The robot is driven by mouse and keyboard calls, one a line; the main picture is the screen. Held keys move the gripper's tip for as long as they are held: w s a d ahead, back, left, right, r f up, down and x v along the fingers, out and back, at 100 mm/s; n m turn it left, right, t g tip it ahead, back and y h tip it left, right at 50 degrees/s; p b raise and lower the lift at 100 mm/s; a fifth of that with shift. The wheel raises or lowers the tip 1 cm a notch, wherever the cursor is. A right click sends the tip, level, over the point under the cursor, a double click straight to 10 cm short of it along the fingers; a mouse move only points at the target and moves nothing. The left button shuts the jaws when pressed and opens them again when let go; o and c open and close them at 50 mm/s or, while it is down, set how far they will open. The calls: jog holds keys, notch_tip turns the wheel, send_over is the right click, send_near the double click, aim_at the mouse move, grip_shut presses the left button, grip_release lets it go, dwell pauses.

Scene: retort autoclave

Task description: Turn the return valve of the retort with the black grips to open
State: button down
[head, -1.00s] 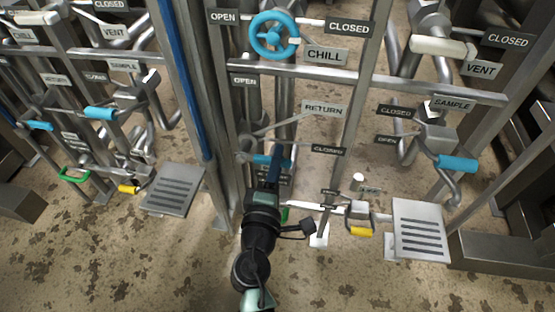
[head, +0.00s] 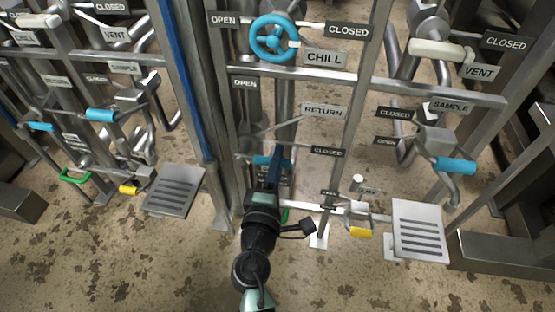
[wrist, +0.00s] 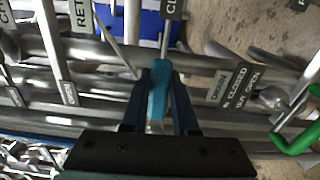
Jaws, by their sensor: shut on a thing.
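The return valve's handle has a light blue grip (head: 262,160), low on the middle frame under the RETURN plate (head: 324,111). No black grip shows on it. An OPEN plate (head: 244,84) is above it to the left, and a CLOSED plate (head: 327,151) is to its right. My gripper (head: 276,162) reaches it from the front and partly covers it. In the wrist view, my gripper's dark blue fingers (wrist: 159,98) are shut on the light blue grip (wrist: 158,90), which stands between them. The valve body is mostly hidden.
A light blue chill handwheel (head: 273,37) is above. A sample valve with a blue grip (head: 455,165) is at the right. A yellow-gripped lever (head: 360,232) and a grey step plate (head: 418,230) are low to the right. A green handle (wrist: 296,138) is near my gripper. Steel posts flank my arm.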

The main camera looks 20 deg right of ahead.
jog(key=shift+a+r+n+p, duration=0.15)
jog(key=shift+r+n+p, duration=0.75)
jog(key=shift+n+p, duration=0.15)
jog(key=r+n+p, duration=0.1)
jog(key=n+p, duration=0.1)
jog(key=shift+w+a+r+n+p, duration=0.2)
jog(key=shift+a+r+n+p, duration=0.05)
jog(key=shift+r+p, duration=0.15)
jog(key=n+p, duration=0.1)
jog(key=a+r+n+p, duration=0.1)
jog(key=n, duration=0.1)
jog(key=w+r+n+p, duration=0.1)
jog(key=p, duration=0.1)
jog(key=shift+a+r+n, duration=0.2)
jog(key=shift+a+n, duration=0.05)
jog(key=shift+n, duration=0.05)
jog(key=n+p, duration=0.1)
jog(key=w+a+r+n+p, duration=0.1)
jog(key=shift+a+n, duration=0.1)
jog(key=shift+n, duration=0.2)
jog(key=shift+w+a+r+n+p, duration=0.25)
jog(key=shift+a+n+p, duration=0.25)
jog(key=shift+n+p, duration=0.3)
jog(key=shift+w+a+n+p, duration=0.4)
jog(key=shift+a+n+p, duration=0.2)
jog(key=shift+n, duration=0.6)
jog(key=shift+w+a+n+p, duration=0.3)
jog(key=shift+a+n+p, duration=0.15)
jog(key=shift+n, duration=0.45)
